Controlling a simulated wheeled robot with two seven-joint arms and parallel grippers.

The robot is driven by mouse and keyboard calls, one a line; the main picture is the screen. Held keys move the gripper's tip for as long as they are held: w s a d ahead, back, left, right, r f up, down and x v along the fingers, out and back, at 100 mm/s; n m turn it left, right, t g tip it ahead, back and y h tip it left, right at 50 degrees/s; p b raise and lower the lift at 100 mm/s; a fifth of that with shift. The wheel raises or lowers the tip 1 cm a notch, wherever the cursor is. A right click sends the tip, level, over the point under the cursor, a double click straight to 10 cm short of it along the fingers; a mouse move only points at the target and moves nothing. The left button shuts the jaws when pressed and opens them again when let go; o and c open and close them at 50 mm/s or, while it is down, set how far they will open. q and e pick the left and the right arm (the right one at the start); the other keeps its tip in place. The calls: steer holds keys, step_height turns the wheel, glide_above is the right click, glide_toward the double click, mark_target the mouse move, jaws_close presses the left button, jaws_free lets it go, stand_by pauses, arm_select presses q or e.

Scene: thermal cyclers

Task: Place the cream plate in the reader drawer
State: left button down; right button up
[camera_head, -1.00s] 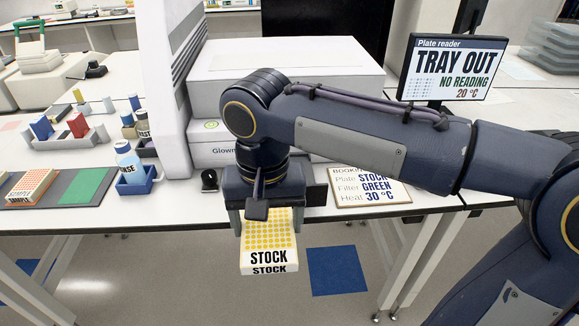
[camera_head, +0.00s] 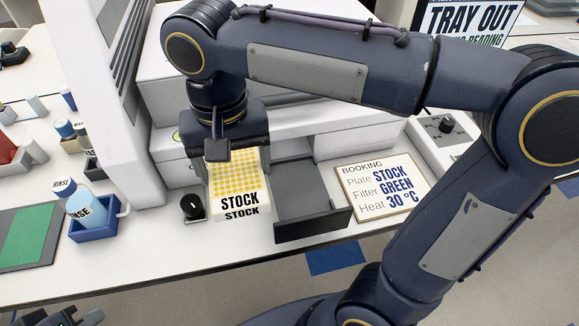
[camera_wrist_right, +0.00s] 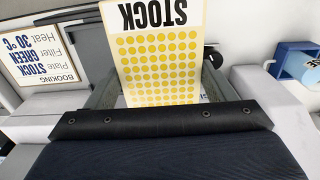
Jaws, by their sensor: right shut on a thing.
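The cream plate (camera_head: 236,185), with yellow wells and STOCK printed on its front, is held by my right gripper (camera_head: 236,164). The right gripper is shut on the plate's sides; the right wrist view also shows the plate (camera_wrist_right: 157,60) between the fingers. The plate looks level and hangs in front of the white instrument, just left of the reader drawer (camera_head: 300,193). My left gripper (camera_head: 72,318) only peeks in at the bottom left edge, too cut off to judge.
A booking card (camera_head: 383,187) lies right of the drawer, reading STOCK, GREEN, 30 °C. A black knob (camera_head: 191,206) stands left of the plate. A blue holder with a rinse bottle (camera_head: 92,225) is further left. A screen (camera_head: 465,20) reads TRAY OUT. The bench front is mostly clear.

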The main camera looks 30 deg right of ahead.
steer(key=w+d+f, duration=0.2)
steer(key=d+f, duration=0.2)
steer(key=d, duration=0.4)
glide_toward(298, 184)
steer(key=shift+s+a+f, duration=0.15)
steer(key=shift+a+f, duration=0.6)
steer(key=shift+d+f, duration=0.4)
steer(key=shift+f, duration=0.1)
steer(key=shift+w+d+f, duration=0.1)
steer(key=shift+d+f, duration=0.1)
steer(key=shift+f, duration=0.75)
steer(key=shift+w+d+f, duration=0.1)
steer(key=shift+d+f, duration=0.05)
steer(key=shift+f, duration=0.8)
steer(key=shift+f, duration=0.15)
steer(key=o, duration=1)
